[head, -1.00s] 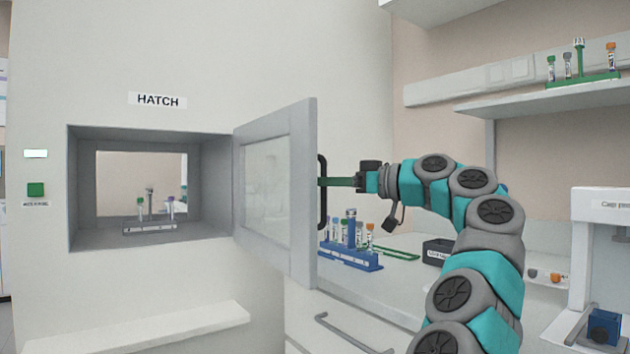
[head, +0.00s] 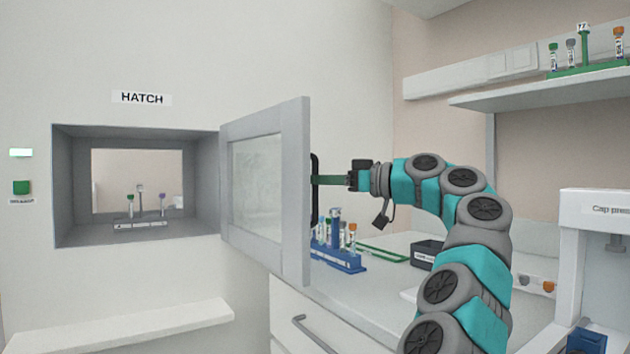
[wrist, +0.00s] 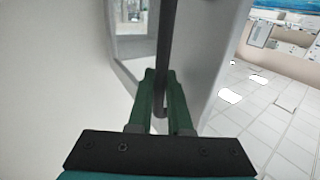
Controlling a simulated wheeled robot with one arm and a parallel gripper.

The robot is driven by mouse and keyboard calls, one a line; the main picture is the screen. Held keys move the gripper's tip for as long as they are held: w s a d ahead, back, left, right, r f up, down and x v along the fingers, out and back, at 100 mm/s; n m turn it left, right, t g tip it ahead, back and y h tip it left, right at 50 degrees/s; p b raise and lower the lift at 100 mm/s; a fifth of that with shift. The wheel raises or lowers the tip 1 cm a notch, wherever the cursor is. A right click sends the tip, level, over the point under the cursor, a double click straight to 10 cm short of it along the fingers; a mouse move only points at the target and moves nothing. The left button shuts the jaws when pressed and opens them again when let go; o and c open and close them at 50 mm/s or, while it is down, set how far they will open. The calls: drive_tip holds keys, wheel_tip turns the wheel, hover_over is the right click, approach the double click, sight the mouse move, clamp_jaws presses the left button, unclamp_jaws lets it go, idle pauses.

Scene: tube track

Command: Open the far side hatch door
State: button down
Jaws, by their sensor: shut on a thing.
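The near hatch door (head: 296,190), a grey frame with a clear pane, stands swung wide open to the right of the hatch opening. Its black bar handle (head: 315,192) is on the side facing my arm. My gripper (head: 318,180) is shut on this handle; in the wrist view the green fingers (wrist: 160,88) close around the dark handle bar (wrist: 166,50). Through the hatch box (head: 68,190), the back shows a bright window-like opening (head: 110,180) into another room. I cannot tell whether a far door pane covers it. A rack with several tubes (head: 140,224) stands inside the hatch.
A blue tube rack (head: 345,262) and a dark box (head: 428,252) stand on the counter behind the door. A white ledge (head: 120,327) juts out below the hatch. A green indicator (head: 22,188) is on the wall at left. A drawer handle (head: 312,335) sticks out below.

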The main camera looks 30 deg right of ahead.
sight(316, 160)
drive_tip(key=c, duration=0.8)
unclamp_jaws()
drive_tip(key=shift+c, duration=0.2)
drive_tip(key=shift+r+p, duration=1)
drive_tip(key=shift+r, duration=0.75)
drive_tip(key=s+a+b, duration=0.2)
drive_tip(key=s+b, duration=0.1)
drive_tip(key=s, duration=0.4)
drive_tip(key=s+a+r+b, duration=0.1)
drive_tip(key=s+b, duration=0.3)
drive_tip(key=s, duration=0.4)
drive_tip(key=shift+s+a+r, duration=0.2)
drive_tip(key=shift+a+r, duration=0.05)
drive_tip(key=shift+a, duration=0.55)
